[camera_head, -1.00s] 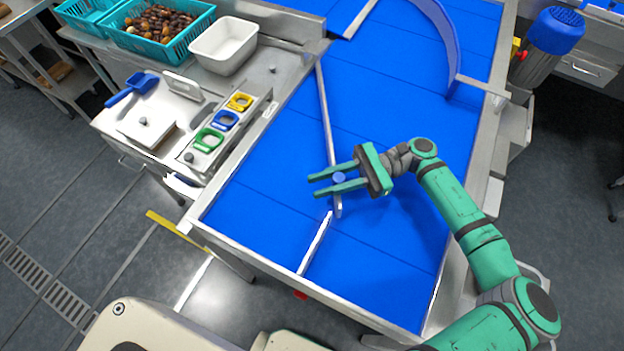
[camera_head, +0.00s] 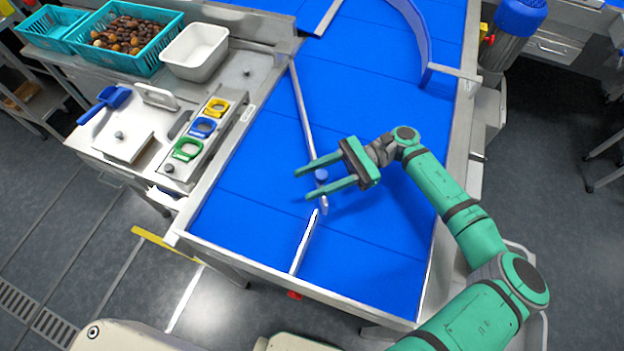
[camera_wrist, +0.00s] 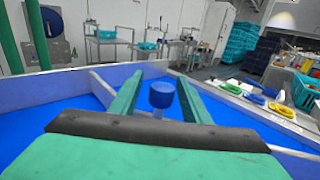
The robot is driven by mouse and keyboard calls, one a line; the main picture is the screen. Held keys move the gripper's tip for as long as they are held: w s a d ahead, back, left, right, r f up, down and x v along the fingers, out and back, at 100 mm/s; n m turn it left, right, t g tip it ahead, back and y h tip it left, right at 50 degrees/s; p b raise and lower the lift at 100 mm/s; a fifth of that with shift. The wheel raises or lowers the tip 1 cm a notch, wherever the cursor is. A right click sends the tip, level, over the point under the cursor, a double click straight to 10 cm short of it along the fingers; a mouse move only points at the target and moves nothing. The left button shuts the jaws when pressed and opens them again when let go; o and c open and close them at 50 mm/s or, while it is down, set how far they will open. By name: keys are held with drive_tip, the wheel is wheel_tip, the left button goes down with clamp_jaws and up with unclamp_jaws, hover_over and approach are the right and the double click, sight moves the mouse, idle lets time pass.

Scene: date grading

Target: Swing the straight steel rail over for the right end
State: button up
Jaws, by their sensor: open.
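The straight steel rail (camera_head: 305,115) lies over the blue belt (camera_head: 260,185), running from the left side wall at the back toward the front middle. A blue knob (camera_head: 321,175) stands on it near its front end. My gripper (camera_head: 302,185) is open, pointing left, with one finger on each side of the knob and its tips past it. In the wrist view the knob (camera_wrist: 162,94) stands upright between the fingers of my gripper (camera_wrist: 161,76), with a gap on both sides. Neither finger visibly touches it.
A short pale divider (camera_head: 304,243) stands at the belt's front, close to the rail's front end. A curved blue guide (camera_head: 418,45) is at the back right. Left are a bench with green, blue and yellow rings (camera_head: 202,127) and a white tub (camera_head: 195,50). The right belt is clear.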

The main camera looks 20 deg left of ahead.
drive_tip(key=v, duration=1)
drive_tip(key=shift+d, duration=0.15)
drive_tip(key=shift+w, duration=0.1)
